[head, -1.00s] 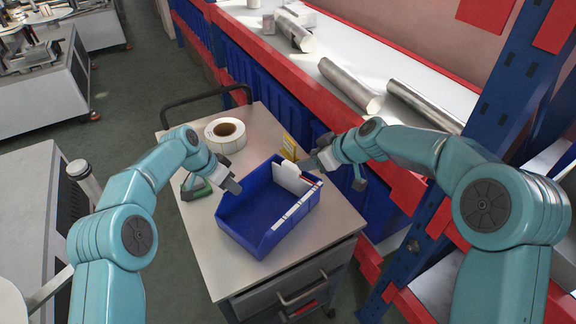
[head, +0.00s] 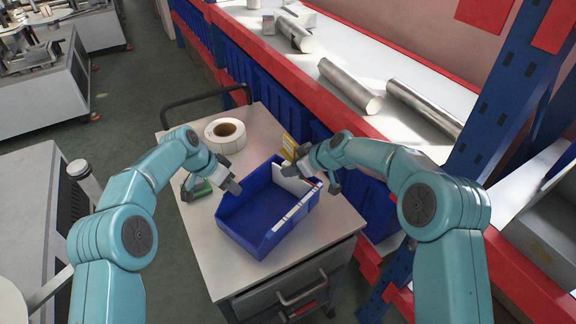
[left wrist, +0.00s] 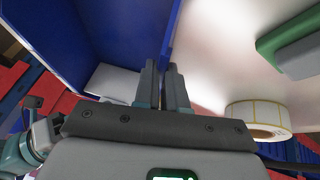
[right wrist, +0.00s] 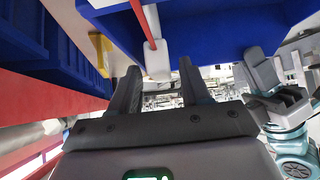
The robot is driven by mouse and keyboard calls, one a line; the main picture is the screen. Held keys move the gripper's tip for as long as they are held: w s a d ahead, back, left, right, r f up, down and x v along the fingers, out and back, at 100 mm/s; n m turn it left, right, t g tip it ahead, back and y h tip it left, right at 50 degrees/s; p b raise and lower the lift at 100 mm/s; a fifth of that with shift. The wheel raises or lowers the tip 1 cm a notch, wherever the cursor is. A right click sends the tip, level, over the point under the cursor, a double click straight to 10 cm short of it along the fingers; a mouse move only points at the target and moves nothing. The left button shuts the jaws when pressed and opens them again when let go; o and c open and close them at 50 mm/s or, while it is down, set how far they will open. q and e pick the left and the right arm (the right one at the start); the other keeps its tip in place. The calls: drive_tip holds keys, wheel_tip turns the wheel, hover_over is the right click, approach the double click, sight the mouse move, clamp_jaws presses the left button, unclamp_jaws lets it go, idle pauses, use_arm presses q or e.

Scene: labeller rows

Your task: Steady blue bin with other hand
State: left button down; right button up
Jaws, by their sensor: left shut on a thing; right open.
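The blue bin (head: 240,236) stands upright on the cart top, with a white card and pale label strips along its right rim. My left gripper (head: 234,186) is shut on the rim of the bin's left wall; the left wrist view shows the blue wall (left wrist: 172,40) between its fingers (left wrist: 165,84). My right gripper (head: 288,170) is open at the bin's far right corner, by the white card. In the right wrist view a white piece (right wrist: 158,62) with a red strip lies ahead between the spread fingers (right wrist: 160,85). I cannot tell whether they touch it.
A label roll (head: 225,134) and a green-and-grey device (head: 195,188) are on the cart top (head: 195,235) beside the bin. A yellow box (head: 289,146) stands behind my right gripper. A shelf with metal cylinders (head: 348,86) runs along the right.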

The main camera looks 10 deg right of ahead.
use_arm(q)
drive_tip(key=shift+s+f, duration=0.15)
drive_tip(key=shift+f, duration=0.2)
use_arm(e)
drive_tip(key=shift+f, duration=0.15)
drive_tip(key=shift+c, duration=0.3)
clamp_jaws()
use_arm(q)
drive_tip(key=shift+a, duration=0.1)
use_arm(e)
drive_tip(key=shift+s+a, duration=0.1)
drive_tip(key=shift+s+a, duration=1.45)
drive_tip(key=shift+a, duration=0.1)
drive_tip(key=shift+s+a, duration=1.3)
drive_tip(key=shift+o, duration=1.3)
unclamp_jaws()
